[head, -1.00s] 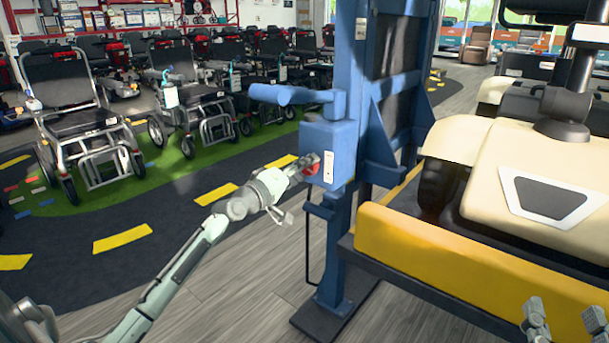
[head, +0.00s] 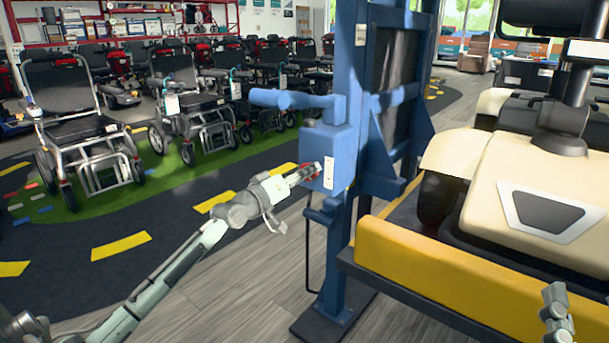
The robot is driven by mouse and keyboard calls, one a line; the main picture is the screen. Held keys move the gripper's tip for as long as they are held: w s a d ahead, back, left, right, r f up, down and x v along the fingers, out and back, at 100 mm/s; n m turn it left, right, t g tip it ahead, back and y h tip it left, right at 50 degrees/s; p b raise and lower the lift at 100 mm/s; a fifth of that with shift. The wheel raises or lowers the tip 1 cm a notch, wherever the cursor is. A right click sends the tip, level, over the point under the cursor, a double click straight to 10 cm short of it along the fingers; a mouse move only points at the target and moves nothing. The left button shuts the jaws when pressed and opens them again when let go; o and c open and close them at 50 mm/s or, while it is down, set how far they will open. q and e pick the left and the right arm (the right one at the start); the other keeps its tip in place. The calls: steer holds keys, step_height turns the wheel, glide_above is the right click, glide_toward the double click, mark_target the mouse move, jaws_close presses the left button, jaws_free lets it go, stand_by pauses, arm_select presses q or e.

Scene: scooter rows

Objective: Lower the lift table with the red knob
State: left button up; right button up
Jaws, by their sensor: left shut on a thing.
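The red knob (head: 315,169) sits on the left face of the blue control box (head: 330,145) on the lift's post. My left gripper (head: 308,173) is at the knob with its fingers closed around it, hiding most of the red. The lift table (head: 430,280) has a yellow front edge and carries a cream scooter (head: 530,170). My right gripper (head: 556,310) shows only in part at the bottom right, in front of the yellow edge; whether it is open is unclear.
A blue bar (head: 285,99) sticks out left above the box. A dark foot plate (head: 335,315) lies under the post. Wheelchairs (head: 85,130) stand in rows at the left. The grey wood floor (head: 250,280) around my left arm is clear.

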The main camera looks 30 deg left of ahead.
arm_select(q)
steer(key=shift+d+f, duration=0.1)
steer(key=o, duration=1.2)
steer(key=shift+c, duration=0.2)
steer(key=shift+s, duration=0.1)
steer(key=s+a, duration=0.1)
steer(key=s, duration=1)
steer(key=shift+s, duration=0.4)
